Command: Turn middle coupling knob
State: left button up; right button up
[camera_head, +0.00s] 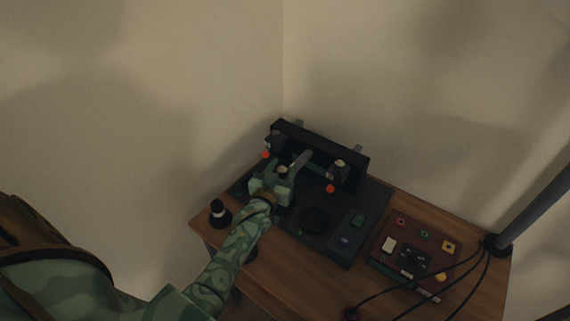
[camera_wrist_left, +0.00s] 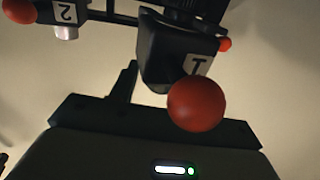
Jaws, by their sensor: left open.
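A black fixture (camera_head: 345,165) stands at the back of a dark base plate. It carries dark coupling blocks with red ball knobs, one at left (camera_head: 265,155) and one at right (camera_head: 330,188). My left gripper (camera_head: 290,170) is in front of the fixture's middle, between these knobs, and hides part of it. The block marked 2 (camera_wrist_left: 66,13) and another red knob (camera_wrist_left: 20,10) are at upper left. I cannot tell whether the gripper touches anything. My right gripper is out of view.
A dark round part (camera_head: 314,218) lies on the base plate. A small black-and-white piece (camera_head: 219,212) stands at the table's left. A dark red panel (camera_head: 385,253) with cables is at right. The wooden table (camera_head: 290,285) has free room in front.

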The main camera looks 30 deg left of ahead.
pick_arm(q)
jog(key=shift+s+r, duration=0.1)
jog(key=shift+c, duration=1.2)
jog(key=c, duration=0.7)
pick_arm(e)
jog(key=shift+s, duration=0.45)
